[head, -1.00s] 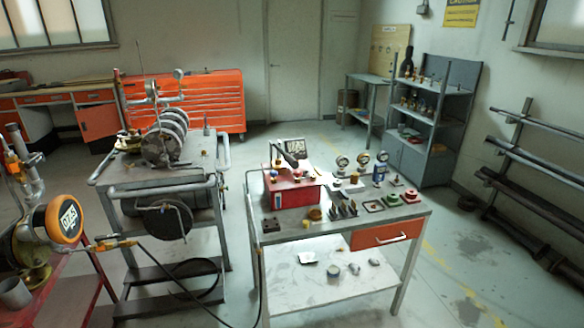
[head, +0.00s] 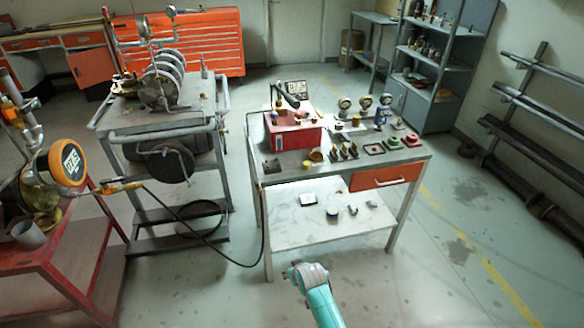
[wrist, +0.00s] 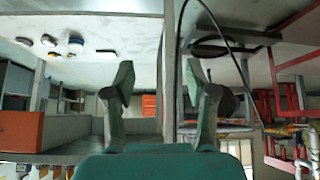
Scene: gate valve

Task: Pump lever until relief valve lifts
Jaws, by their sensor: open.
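In the head view, a red pump box (head: 293,134) stands on the steel bench's left rear part. A dark lever (head: 287,95) slants up to the left above it. A black hose (head: 215,256) hangs from the bench and runs to the valve assembly with an orange disc (head: 68,163) at left. I cannot tell which fitting is the relief valve. My teal arm shows at the bottom, in front of the bench. My gripper (wrist: 158,72) shows in the wrist view, open and empty, its two fingers apart. It is well away from the lever.
The bench (head: 270,181) also bears gauges (head: 364,104) and small parts, with an orange drawer (head: 378,177) and a lower shelf (head: 290,232). A grey cart (head: 118,126) stands left. A red stand (head: 70,240) is at far left. Floor in front and right is clear.

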